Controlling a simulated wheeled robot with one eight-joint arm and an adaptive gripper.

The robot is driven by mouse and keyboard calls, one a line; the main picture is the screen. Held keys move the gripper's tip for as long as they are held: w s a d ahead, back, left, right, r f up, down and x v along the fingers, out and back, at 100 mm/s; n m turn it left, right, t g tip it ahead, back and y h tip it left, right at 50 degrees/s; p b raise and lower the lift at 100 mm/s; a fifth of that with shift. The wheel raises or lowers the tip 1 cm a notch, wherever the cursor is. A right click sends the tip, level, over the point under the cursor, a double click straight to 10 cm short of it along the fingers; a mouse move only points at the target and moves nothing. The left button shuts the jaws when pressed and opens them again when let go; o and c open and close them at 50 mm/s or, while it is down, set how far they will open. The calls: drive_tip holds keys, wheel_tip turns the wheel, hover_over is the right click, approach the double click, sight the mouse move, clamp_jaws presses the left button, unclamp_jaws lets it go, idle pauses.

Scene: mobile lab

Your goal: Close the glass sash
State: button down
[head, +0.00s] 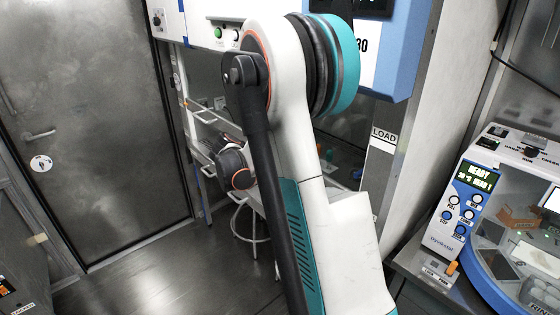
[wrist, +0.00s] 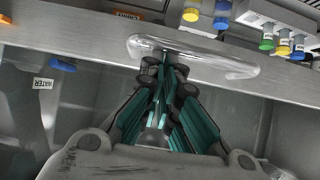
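In the wrist view a clear, rounded handle (wrist: 222,68) runs along a grey metal bar (wrist: 80,42), which I take to be the lower edge of the glass sash. The glass itself is hard to make out. My gripper (wrist: 164,60) reaches up to the handle from below. Its teal fingers are drawn together, with their tips at or very near the handle's left half. I cannot tell whether any of the handle is between them. In the head view my own arm covers the middle and hides the gripper tips and most of the sash area.
Several coloured knobs (wrist: 265,44) sit above the bar, and a blue knob labelled WATER (wrist: 62,65) is at left. In the head view a benchtop machine reading READY (head: 478,178) stands at right. A closed metal door (head: 90,110) and open floor are at left.

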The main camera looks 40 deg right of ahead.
wheel_tip(320, 180, down, 21)
drive_tip(key=b, duration=1.1)
drive_tip(key=shift+a+b, duration=0.15)
drive_tip(key=shift+b, duration=0.2)
drive_tip(key=shift+r, duration=0.2)
